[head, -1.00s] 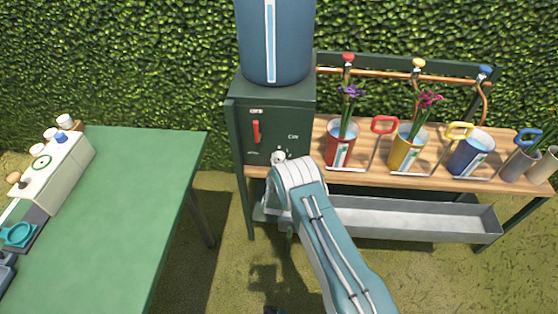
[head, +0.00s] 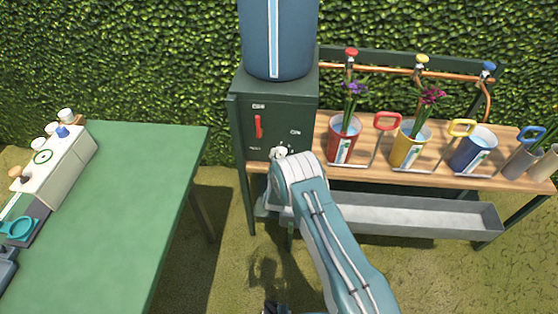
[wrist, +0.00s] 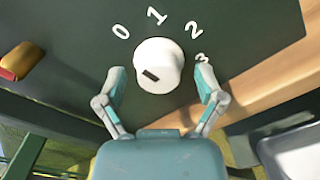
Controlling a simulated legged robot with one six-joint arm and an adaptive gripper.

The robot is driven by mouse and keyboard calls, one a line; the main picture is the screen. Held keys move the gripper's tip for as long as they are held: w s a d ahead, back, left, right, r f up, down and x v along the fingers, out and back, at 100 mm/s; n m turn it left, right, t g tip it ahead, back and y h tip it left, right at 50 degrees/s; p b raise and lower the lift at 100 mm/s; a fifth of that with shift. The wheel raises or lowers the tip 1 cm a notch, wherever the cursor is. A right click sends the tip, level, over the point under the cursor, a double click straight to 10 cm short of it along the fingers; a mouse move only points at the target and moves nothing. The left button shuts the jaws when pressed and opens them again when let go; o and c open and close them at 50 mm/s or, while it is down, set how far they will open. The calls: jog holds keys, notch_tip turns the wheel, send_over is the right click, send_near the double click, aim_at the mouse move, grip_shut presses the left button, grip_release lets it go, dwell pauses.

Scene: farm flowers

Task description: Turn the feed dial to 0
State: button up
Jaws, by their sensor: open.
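The feed dial (wrist: 166,55) is a white round knob on the dark green panel in the wrist view. Its black mark sits on the lower left of its face. White numerals 0, 1, 2 and 3 run around it from upper left to right, the 3 partly hidden by a fingertip. My gripper (wrist: 161,80) is open, one finger on each side of the dial. Gaps show between fingertips and knob; I cannot tell the depth. In the head view, my arm hides most of the dial's area on the green cabinet (head: 295,105).
A red lever (head: 258,126) is on the cabinet, left of the dial. A blue barrel (head: 299,40) stands on top. A wooden shelf to the right holds a red bucket (head: 340,150), a yellow bucket (head: 407,154) and a blue bucket (head: 466,155). A green table (head: 130,200) is at left.

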jog(key=s, duration=1.2)
jog(key=shift+a, duration=0.3)
jog(key=shift+w, duration=0.1)
